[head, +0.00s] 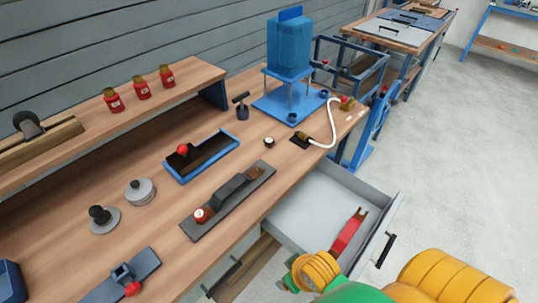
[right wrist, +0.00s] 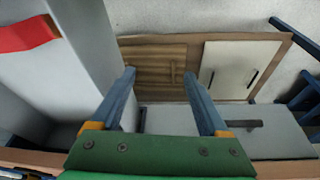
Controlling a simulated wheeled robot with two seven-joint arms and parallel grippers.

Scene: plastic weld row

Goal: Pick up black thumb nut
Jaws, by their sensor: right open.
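A small black round piece (head: 269,142) with a pale top stands on the wooden bench; it may be the black thumb nut, but it is too small to be sure. A black knob (head: 99,214) also sits on a grey disc at the left of the bench. My right gripper (right wrist: 159,76) is open in the right wrist view, with nothing between its two blue fingers. In the head view my right arm reaches in from the bottom right, by the open drawer, and its fingers are hidden. My left gripper is not in view.
A grey drawer (head: 302,205) stands open below the bench with a red tool (head: 348,232) in it. A black bar fixture (head: 228,200), a blue tray (head: 202,158), a blue tank (head: 289,45) and a white hose (head: 333,122) occupy the bench. Red jars (head: 141,87) stand on the shelf.

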